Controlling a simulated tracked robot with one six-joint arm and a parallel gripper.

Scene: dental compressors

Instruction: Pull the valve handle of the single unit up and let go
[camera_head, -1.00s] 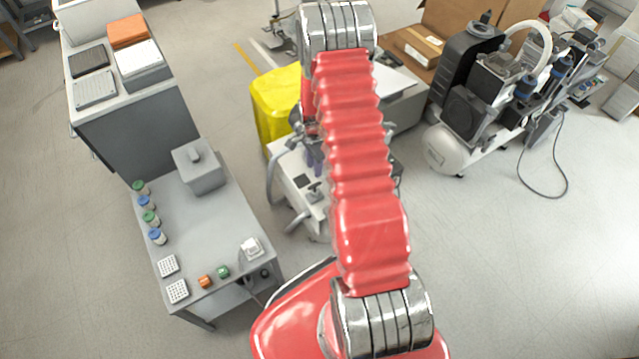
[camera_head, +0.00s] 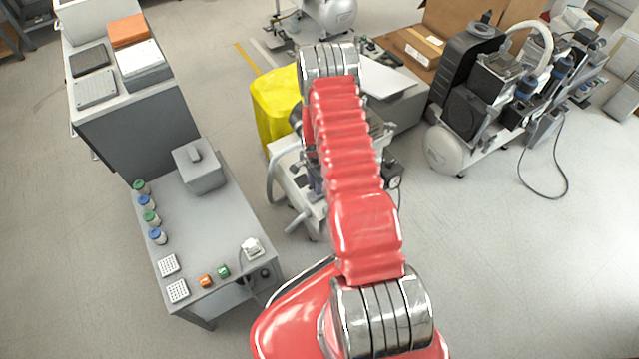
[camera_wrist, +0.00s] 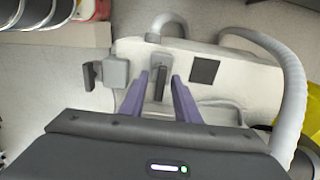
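The single unit is a pale, white-grey body (camera_head: 287,172) with a curved grey hose, largely hidden behind my arm in the head view. The wrist view shows its light top panel (camera_wrist: 250,85) from close up. A dark upright lever, which looks like the valve handle (camera_wrist: 159,84), stands on the panel. My gripper (camera_wrist: 159,82) is open, with one purple finger on each side of the lever and visible gaps to it. Whether the fingers reach down to the lever's height is hard to tell. The gripper is mostly hidden in the head view.
A grey box with a dark knob (camera_wrist: 90,75) sits left of the lever. A grey hose (camera_wrist: 293,90) curves along the right. A yellow bin (camera_head: 275,108) stands behind the unit, a grey table (camera_head: 205,235) to its left, and a larger compressor (camera_head: 455,145) to its right.

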